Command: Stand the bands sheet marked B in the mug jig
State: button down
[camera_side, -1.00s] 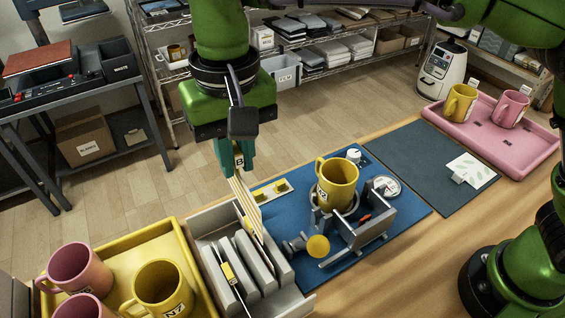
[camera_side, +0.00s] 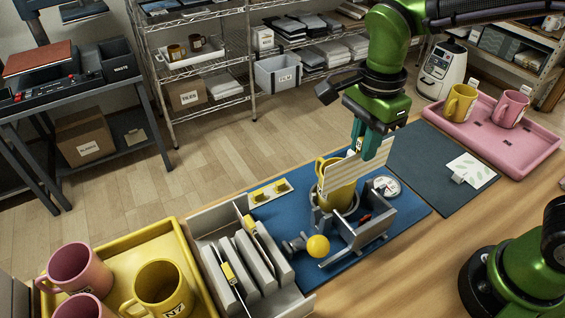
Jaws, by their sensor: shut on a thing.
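My gripper (camera_side: 372,148) is shut on the striped bands sheet (camera_side: 347,172), cream with brown lines, and holds it upright near the jig. The sheet's letter is not legible now. The sheet partly hides the yellow mug (camera_side: 339,199), which sits in the ring of the mug jig (camera_side: 358,240) on the blue mat. I cannot tell whether the sheet touches the mug or the jig. The jig has a grey plate, a red part and a yellow ball knob (camera_side: 318,246).
A grey slotted rack (camera_side: 252,262) with other sheets stands at front left. A yellow tray (camera_side: 110,253) holds several mugs. A pink tray (camera_side: 500,150) with two mugs is at the back right. A dark mat (camera_side: 430,170) holds a white leaf-print card (camera_side: 472,170).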

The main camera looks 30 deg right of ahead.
aim_at(358, 171)
jog(key=shift+f, duration=3.7)
jog(key=shift+c, duration=1.9)
grip_release()
jog(key=shift+r, duration=0.1)
jog(key=shift+r, duration=2.9)
